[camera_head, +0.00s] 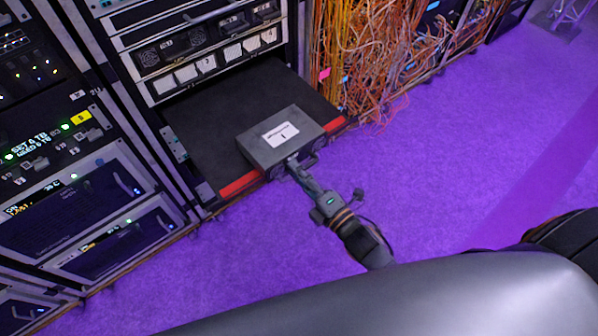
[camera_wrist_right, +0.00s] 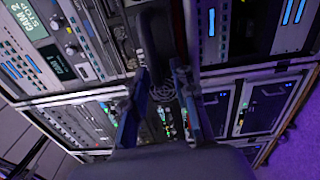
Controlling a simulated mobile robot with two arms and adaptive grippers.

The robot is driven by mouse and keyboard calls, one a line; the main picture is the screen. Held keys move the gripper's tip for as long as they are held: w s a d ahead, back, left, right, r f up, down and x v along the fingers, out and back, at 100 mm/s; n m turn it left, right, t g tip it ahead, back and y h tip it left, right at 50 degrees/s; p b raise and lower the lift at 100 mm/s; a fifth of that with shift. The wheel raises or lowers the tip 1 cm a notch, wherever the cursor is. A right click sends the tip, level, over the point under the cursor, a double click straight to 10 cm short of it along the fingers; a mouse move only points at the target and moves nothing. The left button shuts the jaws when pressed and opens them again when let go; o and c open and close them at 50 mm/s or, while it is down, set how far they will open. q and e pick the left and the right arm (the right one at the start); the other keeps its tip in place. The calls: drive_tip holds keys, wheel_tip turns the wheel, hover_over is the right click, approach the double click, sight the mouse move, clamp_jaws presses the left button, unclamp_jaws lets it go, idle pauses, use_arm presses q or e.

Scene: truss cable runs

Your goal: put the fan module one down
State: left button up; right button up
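The fan module, a grey box (camera_head: 262,145) with a white label reading 1, rests on or just above the front of a dark pulled-out shelf (camera_head: 208,143); any gap under it cannot be seen. My right gripper (camera_head: 293,166) is at the module's front side, in contact or very close to it. My left gripper is not in view.
A red stripe (camera_head: 240,185) marks the shelf's front edge. Rack units (camera_head: 205,45) stand above and equipment racks (camera_head: 75,215) at the left. Tangled orange cables (camera_head: 375,60) hang at the right of the shelf. The purple floor (camera_head: 470,150) is clear at the right.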

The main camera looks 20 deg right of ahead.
drive_tip(key=shift+r, duration=0.15)
drive_tip(key=v, duration=1.2)
drive_tip(key=shift+b, duration=0.35)
